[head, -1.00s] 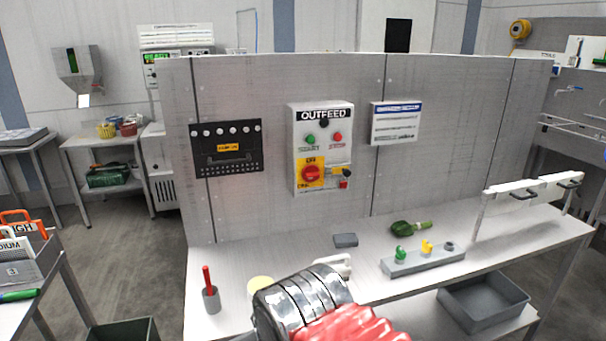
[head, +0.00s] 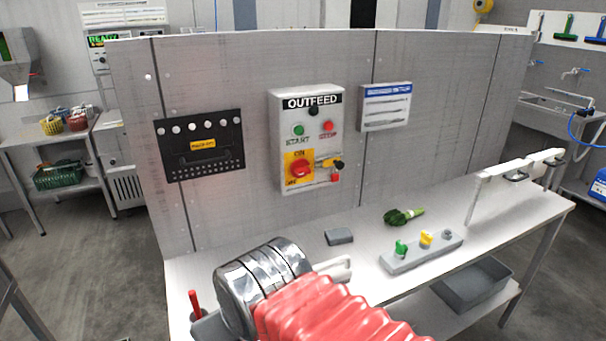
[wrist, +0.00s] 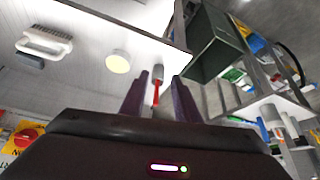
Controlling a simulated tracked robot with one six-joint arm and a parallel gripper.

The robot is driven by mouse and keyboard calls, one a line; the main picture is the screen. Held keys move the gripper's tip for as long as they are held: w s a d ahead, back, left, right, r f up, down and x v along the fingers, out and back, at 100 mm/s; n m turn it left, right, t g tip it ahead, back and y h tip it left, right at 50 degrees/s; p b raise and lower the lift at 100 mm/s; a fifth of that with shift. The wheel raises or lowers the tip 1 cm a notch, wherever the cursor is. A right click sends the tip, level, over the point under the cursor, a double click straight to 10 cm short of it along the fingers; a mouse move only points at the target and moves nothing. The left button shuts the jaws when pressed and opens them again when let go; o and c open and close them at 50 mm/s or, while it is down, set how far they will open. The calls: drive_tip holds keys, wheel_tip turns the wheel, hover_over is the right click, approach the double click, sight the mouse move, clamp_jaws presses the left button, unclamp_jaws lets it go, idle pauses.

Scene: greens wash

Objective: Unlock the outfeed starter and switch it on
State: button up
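The outfeed starter (head: 306,105) is a light grey box on the grey panel, with a green START and a red STOP button. Its red rotary handle (head: 300,171) sits on a yellow plate; its exact setting is too small to tell. A yellow-and-black piece (head: 330,163) and a small red piece (head: 335,177) are at the handle's right. A red rod (head: 195,301) stands in a grey cup at the table's left end. In the wrist view my gripper (wrist: 160,92) is open, with the red rod (wrist: 156,93) showing between its dark fingers, space on both sides. My arm hides the fingers in the head view.
On the table are a grey block (head: 339,236), a green bundle (head: 403,216), and a grey stand (head: 421,252) with green and yellow pieces. A pale yellow disc (wrist: 118,62) and a white brush (wrist: 45,40) lie near the gripper. A black rack (head: 199,146) hangs left of the starter.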

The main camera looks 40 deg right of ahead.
drive_tip(key=n+t+h, duration=0.5)
drive_tip(key=n+t, duration=0.7)
drive_tip(key=n, duration=0.3)
approach(305, 174)
drive_tip(key=v, duration=0.5)
drive_tip(key=shift+w+r, duration=0.1)
drive_tip(key=shift+r, duration=0.15)
drive_tip(key=x, duration=1.4)
drive_tip(key=shift+f, duration=0.2)
